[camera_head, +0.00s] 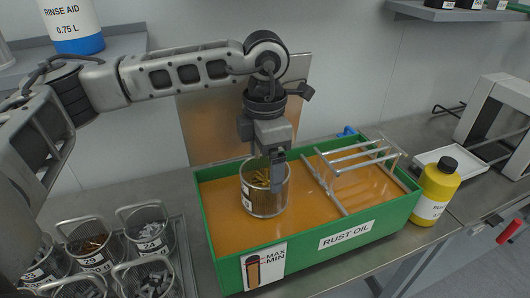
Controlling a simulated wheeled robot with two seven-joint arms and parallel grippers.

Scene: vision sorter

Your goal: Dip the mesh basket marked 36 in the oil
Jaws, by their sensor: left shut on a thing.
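The green oil tank (212,232), labelled RUST OIL, stands on the bench and holds orange-brown oil (310,205). My left gripper (278,184) points down over the left half of the tank and is shut on the rim side of a mesh basket (257,204). The basket is upright and holds brass-coloured pieces. Its small white label is too small to read. Its bottom is at or close to the oil surface; I cannot tell how deep it sits. My right gripper is not in view.
A tray at lower left holds several mesh baskets, including ones marked 24 (150,248) and 29 (97,262). A metal drain rack (352,160) spans the tank's right part. A yellow bottle (435,195) stands right of the tank. A metal splash plate (210,125) stands behind.

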